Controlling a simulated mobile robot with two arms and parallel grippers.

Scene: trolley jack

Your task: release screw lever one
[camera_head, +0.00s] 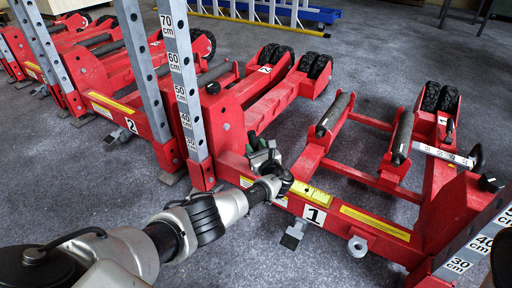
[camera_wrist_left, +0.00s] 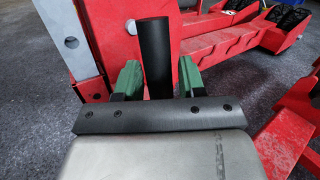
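The red jack marked 1 (camera_head: 314,214) stands at centre right in the head view. A black lever handle (camera_wrist_left: 155,58) stands upright beside its red post in the left wrist view. My left gripper (camera_head: 264,160) reaches the left end of that jack. In the left wrist view its green fingers (camera_wrist_left: 158,80) stand on either side of the handle. A narrow gap shows at the right finger; contact at the left finger cannot be told. In the head view my wrist and fingers mostly hide the lever. My right gripper is out of view.
A grey measuring post (camera_head: 182,85) rises close behind my left gripper; another (camera_head: 475,245) is at the lower right. The jack marked 2 (camera_head: 130,110) and more red jacks stand at the left. Black rollers (camera_head: 335,113) lie across jack one. Grey floor is free at the lower left.

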